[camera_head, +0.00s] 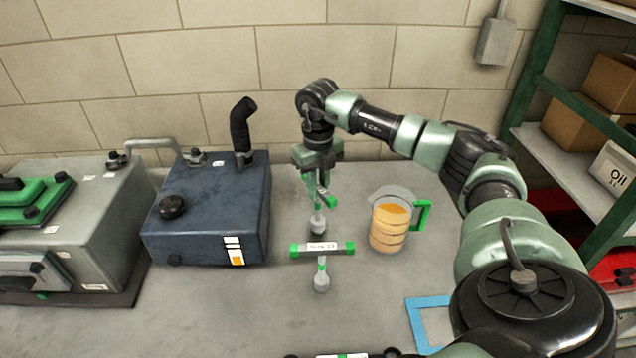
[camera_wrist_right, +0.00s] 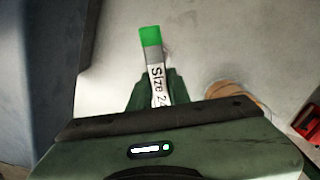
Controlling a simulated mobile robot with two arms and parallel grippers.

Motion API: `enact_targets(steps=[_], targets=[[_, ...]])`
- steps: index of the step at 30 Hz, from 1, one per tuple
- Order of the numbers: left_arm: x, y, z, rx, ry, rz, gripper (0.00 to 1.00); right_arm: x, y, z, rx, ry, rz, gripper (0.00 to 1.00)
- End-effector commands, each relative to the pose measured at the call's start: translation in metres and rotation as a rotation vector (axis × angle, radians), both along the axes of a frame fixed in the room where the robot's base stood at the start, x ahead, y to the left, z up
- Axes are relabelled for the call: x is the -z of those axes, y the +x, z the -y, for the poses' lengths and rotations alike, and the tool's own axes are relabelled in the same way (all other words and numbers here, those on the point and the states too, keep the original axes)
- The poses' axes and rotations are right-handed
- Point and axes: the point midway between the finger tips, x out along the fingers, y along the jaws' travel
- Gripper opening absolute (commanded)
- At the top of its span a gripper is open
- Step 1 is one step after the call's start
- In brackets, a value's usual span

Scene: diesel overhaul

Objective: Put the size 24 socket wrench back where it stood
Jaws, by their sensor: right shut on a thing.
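My right gripper (camera_head: 318,172) is shut on the T-handle of a socket wrench (camera_head: 317,222). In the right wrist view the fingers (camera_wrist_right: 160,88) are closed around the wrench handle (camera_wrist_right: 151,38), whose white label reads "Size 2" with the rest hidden. The handle has green ends and the held wrench hangs upright, socket down. Its lower end is at or just above the bench; I cannot tell if it touches. Another T-handle wrench (camera_head: 322,249) with green ends and a white label stands upright just in front of it. My left gripper is not in view.
A blue-grey fuel tank (camera_head: 205,215) with a black pipe stands left of the wrenches. A clear jug (camera_head: 389,225) with amber liquid and a green handle stands to the right. A blue frame (camera_head: 416,325) lies front right. Bare grey bench (camera_head: 230,315) lies in front.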

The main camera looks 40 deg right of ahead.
Motion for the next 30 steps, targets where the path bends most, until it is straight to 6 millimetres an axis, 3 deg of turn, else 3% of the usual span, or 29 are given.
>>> enact_targets(steps=[11,12,14,21,24,30], targets=[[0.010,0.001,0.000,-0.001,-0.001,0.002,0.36,0.015,0.000,0.000,0.000,0.001,0.002,0.00],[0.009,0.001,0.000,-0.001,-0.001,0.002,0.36,0.014,0.001,0.000,0.000,0.001,0.002,0.26],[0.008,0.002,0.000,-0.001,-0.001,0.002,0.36,0.014,0.000,0.000,0.000,0.001,0.002,0.43],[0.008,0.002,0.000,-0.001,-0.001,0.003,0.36,0.014,0.000,0.000,0.000,0.000,0.001,0.43],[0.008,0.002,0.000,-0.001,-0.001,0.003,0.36,0.015,0.000,0.000,0.000,0.000,-0.001,0.69],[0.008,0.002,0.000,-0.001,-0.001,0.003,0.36,0.014,0.000,0.000,0.000,0.000,0.000,0.69]])
